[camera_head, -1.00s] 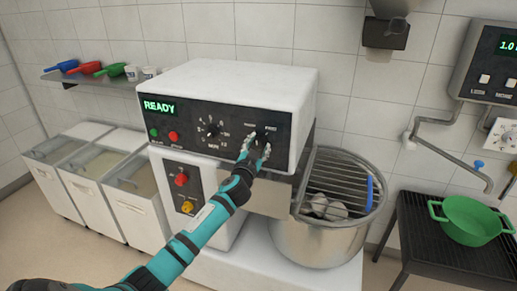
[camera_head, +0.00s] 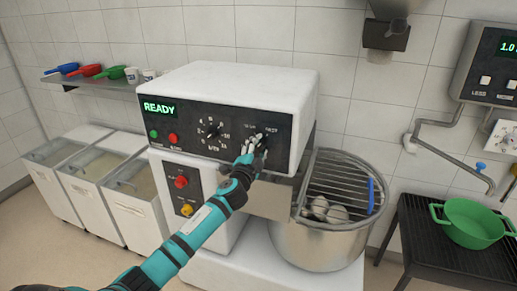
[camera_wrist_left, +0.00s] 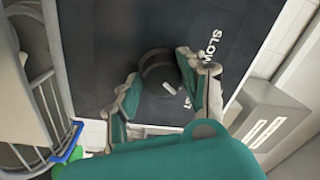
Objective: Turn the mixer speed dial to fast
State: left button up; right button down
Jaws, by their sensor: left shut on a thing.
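The mixer speed dial (camera_head: 263,138) is a dark round knob at the right of the mixer's black panel (camera_head: 228,118). My left gripper (camera_head: 258,147) is at it and hides part of it. In the left wrist view my left gripper (camera_wrist_left: 155,88) has its fingers on either side of the dial (camera_wrist_left: 157,66), shut on it. A short white mark (camera_wrist_left: 168,87) on the dial faces down and right in that view. The SLOW label (camera_wrist_left: 211,48) shows at upper right; a finger partly hides another label (camera_wrist_left: 187,103). My right gripper is not in view.
The panel has a green READY display (camera_head: 159,109), a timer dial (camera_head: 211,130) and several buttons. A steel bowl (camera_head: 315,248) with a wire guard (camera_head: 345,188) stands below right.

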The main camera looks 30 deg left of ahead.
pick_arm(q)
jog(key=shift+a+r, duration=0.15)
jog(key=shift+r, duration=0.15)
jog(key=o, duration=1.1)
jog(key=shift+f, duration=0.1)
jog(key=shift+f, duration=0.1)
jog(key=shift+s, duration=0.15)
jog(key=v, duration=1.1)
jog(key=shift+s, duration=0.35)
jog(key=shift+f, duration=0.1)
